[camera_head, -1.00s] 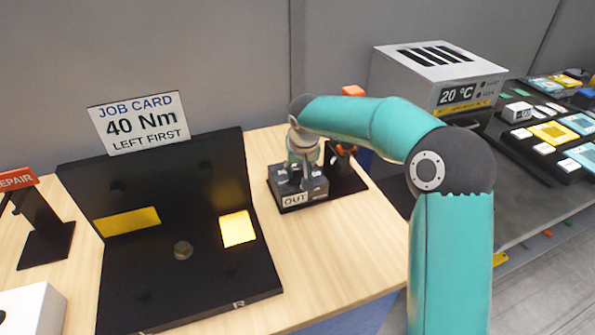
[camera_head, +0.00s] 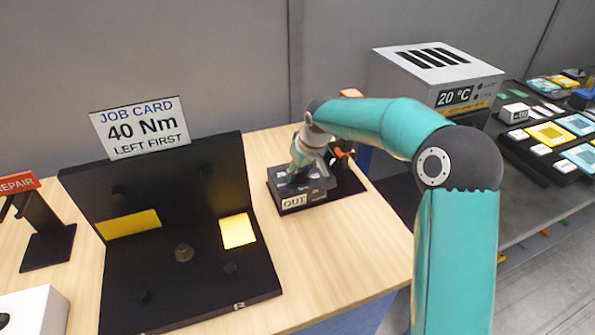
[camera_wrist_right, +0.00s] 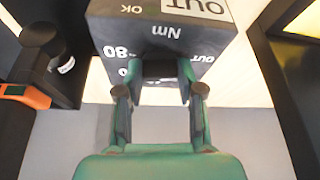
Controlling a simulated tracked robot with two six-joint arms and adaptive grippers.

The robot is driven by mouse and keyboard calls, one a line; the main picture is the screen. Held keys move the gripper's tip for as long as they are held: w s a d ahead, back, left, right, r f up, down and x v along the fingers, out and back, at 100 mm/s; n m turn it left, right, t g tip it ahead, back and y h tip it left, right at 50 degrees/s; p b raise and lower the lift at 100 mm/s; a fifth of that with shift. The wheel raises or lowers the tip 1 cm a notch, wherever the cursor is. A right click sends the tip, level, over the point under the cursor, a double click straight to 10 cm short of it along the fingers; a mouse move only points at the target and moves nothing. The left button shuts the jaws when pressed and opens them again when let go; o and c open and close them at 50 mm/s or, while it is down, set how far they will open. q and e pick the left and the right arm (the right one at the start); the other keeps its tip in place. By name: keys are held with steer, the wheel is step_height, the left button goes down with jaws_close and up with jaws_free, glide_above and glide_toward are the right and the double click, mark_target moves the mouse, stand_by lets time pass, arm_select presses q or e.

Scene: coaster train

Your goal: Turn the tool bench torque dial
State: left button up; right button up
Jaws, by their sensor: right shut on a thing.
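The torque unit (camera_head: 318,193) is a dark grey box on the right of the wooden bench, with an "OUT" label on its front. In the right wrist view its face (camera_wrist_right: 160,20) carries upside-down "Nm", "80", "OUT" and "OK" markings. My right gripper (camera_head: 300,170) reaches onto the top of this box. In the wrist view my right gripper (camera_wrist_right: 160,74) is shut on the dark dial (camera_wrist_right: 160,68), with one finger on each side. The dial's pointer and exact setting are hidden. The job card (camera_head: 140,127) reads "40 Nm, LEFT FIRST". My left gripper is out of view.
A black fixture (camera_head: 160,270) with yellow patches fills the bench's middle. An orange-handled tool (camera_head: 345,155) stands close behind the box; its orange part also shows in the wrist view (camera_wrist_right: 25,96). A grey "20 °C" oven (camera_head: 435,75) stands behind my arm. Bare wood (camera_head: 320,265) lies in front of the box.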

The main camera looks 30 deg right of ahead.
steer(key=shift+w+r, duration=0.1)
steer(key=o, duration=1.2)
steer(key=shift+c, duration=0.2)
steer(key=v, duration=1.1)
steer(key=shift+s+r, duration=0.25)
steer(key=shift+r, duration=0.1)
steer(key=shift+a, duration=0.1)
